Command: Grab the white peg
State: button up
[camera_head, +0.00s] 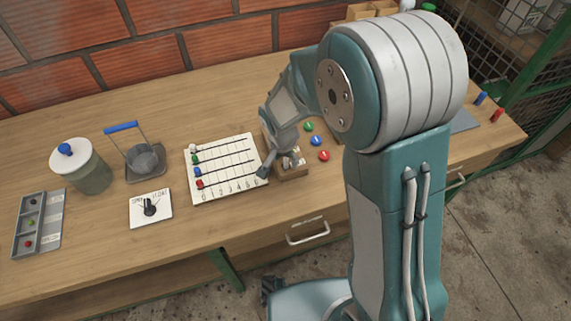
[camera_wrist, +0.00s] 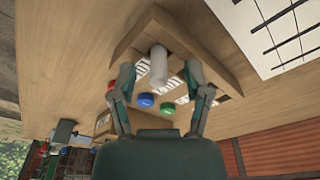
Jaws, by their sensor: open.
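The white peg (camera_wrist: 158,66) stands in a wooden block (camera_wrist: 172,28) in the wrist view. My gripper (camera_wrist: 158,76) is open, with one finger on each side of the peg and visible space between them and it. In the head view my gripper (camera_head: 279,166) is low over the small wooden block (camera_head: 293,175) on the table, right of the slider board. The peg is hard to make out there behind the fingers. Whether the fingertips reach down to the peg's level is unclear.
The white slider board (camera_head: 224,167) lies close on the left. Green, blue and red buttons (camera_head: 323,155) are just to the right. A dial plate (camera_head: 150,208), a wire-handled basket (camera_head: 145,160), a lidded jar (camera_head: 82,168) and a grey tray (camera_head: 39,222) stand farther left.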

jog(key=shift+f, duration=0.35)
jog(key=c, duration=0.9)
jog(key=shift+o, duration=0.2)
jog(key=shift+r, duration=0.1)
